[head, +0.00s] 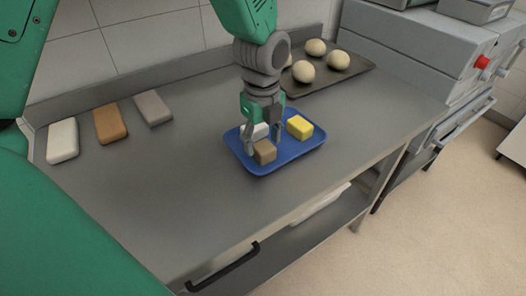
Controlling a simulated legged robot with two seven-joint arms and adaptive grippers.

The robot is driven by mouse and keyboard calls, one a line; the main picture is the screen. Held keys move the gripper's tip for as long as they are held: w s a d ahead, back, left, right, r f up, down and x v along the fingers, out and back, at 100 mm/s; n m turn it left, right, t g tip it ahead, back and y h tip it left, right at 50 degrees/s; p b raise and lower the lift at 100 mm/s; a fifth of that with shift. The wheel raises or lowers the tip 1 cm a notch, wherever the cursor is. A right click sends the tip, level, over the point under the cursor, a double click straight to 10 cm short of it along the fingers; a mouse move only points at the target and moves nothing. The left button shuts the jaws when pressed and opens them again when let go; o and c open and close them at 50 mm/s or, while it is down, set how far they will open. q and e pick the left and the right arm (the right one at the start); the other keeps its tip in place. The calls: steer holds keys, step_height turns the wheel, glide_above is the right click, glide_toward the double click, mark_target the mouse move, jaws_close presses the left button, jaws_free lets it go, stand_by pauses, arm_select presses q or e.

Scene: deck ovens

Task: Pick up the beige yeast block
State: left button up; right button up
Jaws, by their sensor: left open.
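A blue tray (282,158) stands on the steel counter and bears several small blocks. The beige-brown block (264,153), matching the beige yeast block best, sits at the tray's front left. A white block (260,130) behind it is partly hidden by my gripper, and a yellow block (299,127) sits at the right. My left gripper (263,146) points down over the tray's left part, open. Its fingers are close to the beige-brown and white blocks; I cannot tell whether they touch either. My right gripper is not in view.
White, orange-brown and grey slabs (110,124) lie at the counter's left. A dark baking tray (329,75) with several dough balls stands behind. A grey oven with a red knob (482,62) is at the right. The counter's front left is clear.

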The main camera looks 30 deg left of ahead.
mark_target(264, 146)
arm_select(q)
step_height(264, 146, down, 3)
steer(key=shift+r, duration=0.1)
steer(key=shift+f, duration=0.3)
steer(key=shift+d+r, duration=0.1)
steer(key=shift+d, duration=0.15)
steer(key=shift+d, duration=0.1)
steer(key=shift+c, duration=0.8)
steer(key=c, duration=0.7)
steer(key=shift+c, duration=0.5)
steer(key=shift+r, duration=0.1)
